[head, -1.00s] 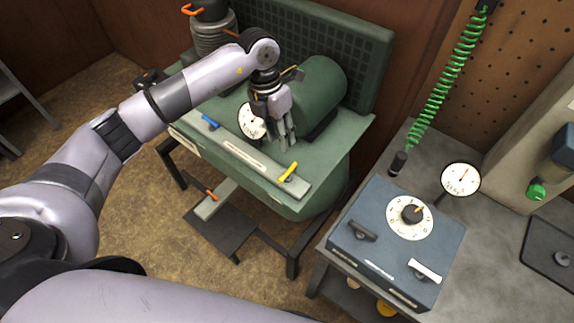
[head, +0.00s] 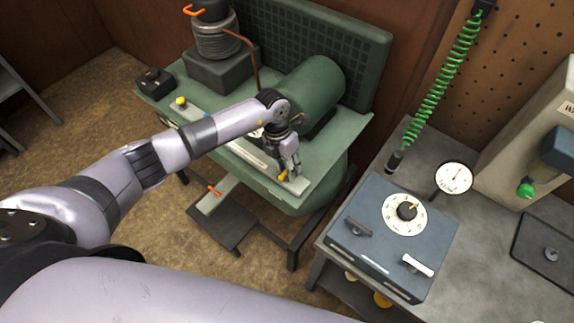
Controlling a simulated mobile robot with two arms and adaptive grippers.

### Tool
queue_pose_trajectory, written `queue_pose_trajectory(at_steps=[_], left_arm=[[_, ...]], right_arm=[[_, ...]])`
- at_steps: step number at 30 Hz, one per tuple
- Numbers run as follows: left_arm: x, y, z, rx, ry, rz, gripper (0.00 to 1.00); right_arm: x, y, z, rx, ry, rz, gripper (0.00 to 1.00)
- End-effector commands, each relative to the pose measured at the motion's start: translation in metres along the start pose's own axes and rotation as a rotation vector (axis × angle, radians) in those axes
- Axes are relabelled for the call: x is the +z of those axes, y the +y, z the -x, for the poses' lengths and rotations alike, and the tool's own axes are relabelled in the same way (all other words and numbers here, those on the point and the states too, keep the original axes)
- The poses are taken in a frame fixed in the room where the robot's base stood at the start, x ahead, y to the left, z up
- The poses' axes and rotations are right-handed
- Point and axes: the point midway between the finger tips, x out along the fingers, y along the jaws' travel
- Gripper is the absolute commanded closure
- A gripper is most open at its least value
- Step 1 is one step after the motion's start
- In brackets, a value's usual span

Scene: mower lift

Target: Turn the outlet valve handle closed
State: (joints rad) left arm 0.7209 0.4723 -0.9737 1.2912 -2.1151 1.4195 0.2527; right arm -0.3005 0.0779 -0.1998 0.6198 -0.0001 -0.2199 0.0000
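A green machine bench (head: 335,133) carries a pale valve strip (head: 247,150) along its front edge. A small yellow handle (head: 283,176) sits at the strip's right end. No label I can read tells which handle is the outlet valve. My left gripper (head: 290,172) points down at this yellow handle, with its fingertips right beside or around it. I cannot tell whether they touch it or how far apart they are. My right gripper is not in view.
A green tank (head: 312,92) stands close behind the gripper. An orange-handled pedal (head: 214,191) is below the bench. At right, a grey table holds a blue control box (head: 391,236), a gauge (head: 454,177) and a green coiled hose (head: 445,75).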

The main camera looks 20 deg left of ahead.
Motion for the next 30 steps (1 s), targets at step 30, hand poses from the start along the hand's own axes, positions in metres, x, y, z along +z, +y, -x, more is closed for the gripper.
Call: queue_pose_trajectory(at_steps=[30], left_arm=[[0.0008,0.0012,-0.0005,0.002,0.004,-0.026,1.0]], right_arm=[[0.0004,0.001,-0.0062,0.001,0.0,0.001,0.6]])
